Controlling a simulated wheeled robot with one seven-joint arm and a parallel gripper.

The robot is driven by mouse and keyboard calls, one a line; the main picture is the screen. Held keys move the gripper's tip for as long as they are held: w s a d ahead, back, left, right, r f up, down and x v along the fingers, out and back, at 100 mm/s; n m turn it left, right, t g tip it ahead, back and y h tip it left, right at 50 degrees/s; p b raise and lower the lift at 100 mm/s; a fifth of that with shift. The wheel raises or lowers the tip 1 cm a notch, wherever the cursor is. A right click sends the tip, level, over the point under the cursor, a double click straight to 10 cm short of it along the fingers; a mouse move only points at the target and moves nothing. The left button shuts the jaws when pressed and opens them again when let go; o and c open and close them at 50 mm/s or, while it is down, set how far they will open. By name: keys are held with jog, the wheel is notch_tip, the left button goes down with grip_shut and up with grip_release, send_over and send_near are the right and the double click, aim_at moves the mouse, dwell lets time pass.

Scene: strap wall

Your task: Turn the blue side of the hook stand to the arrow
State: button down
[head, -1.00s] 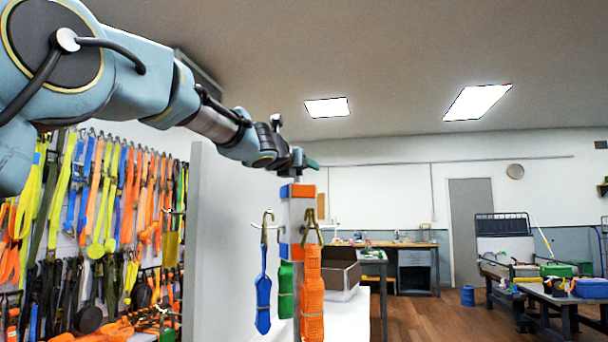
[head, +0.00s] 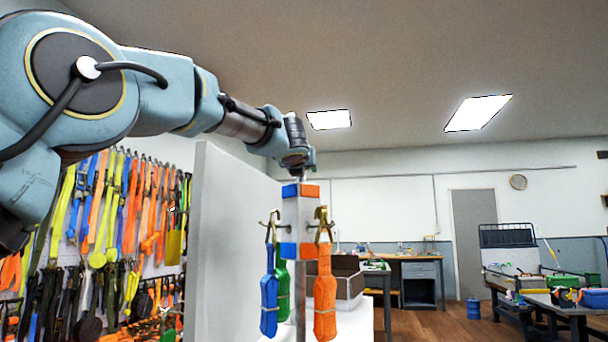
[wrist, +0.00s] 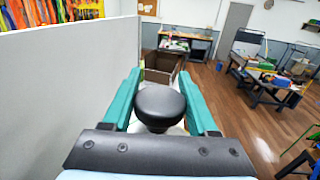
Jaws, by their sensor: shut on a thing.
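The hook stand (head: 300,218) is a pale upright post with coloured bands, standing on a white surface. In the head view its blue bands (head: 290,190) face left and its orange bands (head: 311,192) face right. A blue strap (head: 269,304) hangs at its left, a green strap (head: 281,290) behind that, and an orange strap (head: 325,300) at its right. My gripper (wrist: 159,80) is above the post, its teal fingers shut on the stand's round black knob (wrist: 159,103). In the head view the fingers are mostly hidden. I cannot make out the arrow.
A tall grey panel (head: 222,240) stands close left of the stand. An open box (head: 347,284) is just behind it on the white table (head: 380,318). A strap wall (head: 110,210) is far left. Workbenches stand farther back, with open floor at right.

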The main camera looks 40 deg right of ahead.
jog(key=n+t+y, duration=0.3)
jog(key=y, duration=0.1)
jog(key=shift+w+a+n+t, duration=0.2)
jog(key=shift+w+n+t, duration=0.05)
jog(key=shift+n+t, duration=0.05)
jog(key=n+y, duration=0.1)
jog(key=n+t+y+p, duration=0.1)
jog(key=y, duration=0.1)
jog(key=shift+w+a+t, duration=0.15)
jog(key=shift+a+t, duration=0.15)
jog(key=shift+w+a+n+t+y+p, duration=0.1)
jog(key=shift+a+n+t+y+p, duration=0.1)
jog(key=shift+n+y+p, duration=0.35)
jog(key=shift+a+n+t+y+p, duration=0.1)
jog(key=shift+n+t+y+p, duration=0.2)
jog(key=shift+y, duration=0.45)
jog(key=shift+n+y, duration=0.25)
jog(key=shift+y, duration=0.05)
jog(key=shift+c, duration=0.9)
grip_release()
jog(key=b+v, duration=0.3)
jog(key=v, duration=0.7)
jog(key=shift+s, duration=0.35)
jog(key=shift+a, duration=0.15)
